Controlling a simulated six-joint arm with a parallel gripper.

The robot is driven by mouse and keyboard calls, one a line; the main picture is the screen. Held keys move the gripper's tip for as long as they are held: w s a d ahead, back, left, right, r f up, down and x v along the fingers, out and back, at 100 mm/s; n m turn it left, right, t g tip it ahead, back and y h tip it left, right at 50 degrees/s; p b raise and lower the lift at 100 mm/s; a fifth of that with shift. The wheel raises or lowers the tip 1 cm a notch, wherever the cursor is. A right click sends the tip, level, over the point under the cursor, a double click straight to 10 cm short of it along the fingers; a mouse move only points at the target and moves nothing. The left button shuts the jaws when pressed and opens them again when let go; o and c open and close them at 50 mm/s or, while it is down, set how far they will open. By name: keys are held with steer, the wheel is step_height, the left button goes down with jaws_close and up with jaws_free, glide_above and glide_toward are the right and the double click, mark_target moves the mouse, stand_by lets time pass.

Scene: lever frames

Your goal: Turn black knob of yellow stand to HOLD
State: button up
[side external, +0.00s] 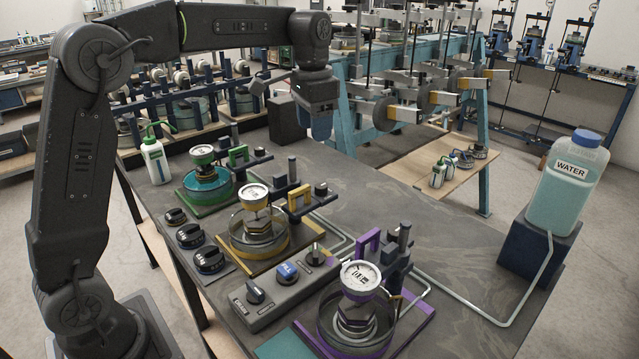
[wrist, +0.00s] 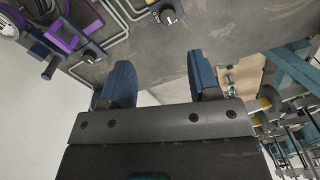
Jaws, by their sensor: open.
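The yellow stand (side external: 262,262) sits mid-bench, with a round dial gauge above a ring. At its right end, a small block carries a black knob (side external: 321,188). In the wrist view, a black knob (wrist: 168,15) beside a bit of yellow at the top edge looks like this one; its setting and labels are too small to read. My gripper (side external: 320,135) hangs above the bench, behind and above the black knob, and touches nothing. Its two blue fingers (wrist: 164,82) are apart with nothing between them.
A green stand (side external: 208,205) is behind the yellow one; a purple stand (side external: 412,318) is in front. A knob box (side external: 270,305) lies at the front. A water bottle (side external: 568,180) stands on a dark block at right. The bench (side external: 400,185) right of the yellow stand is mostly clear.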

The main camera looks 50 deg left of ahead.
mark_target(319, 186)
steer(key=f, duration=0.5)
steer(key=w+f, duration=0.1)
steer(key=f, duration=0.4)
steer(key=w+f, duration=0.1)
steer(key=f, duration=0.4)
steer(key=shift+a, duration=0.4)
steer(key=shift+r, duration=0.1)
steer(key=c, duration=0.9)
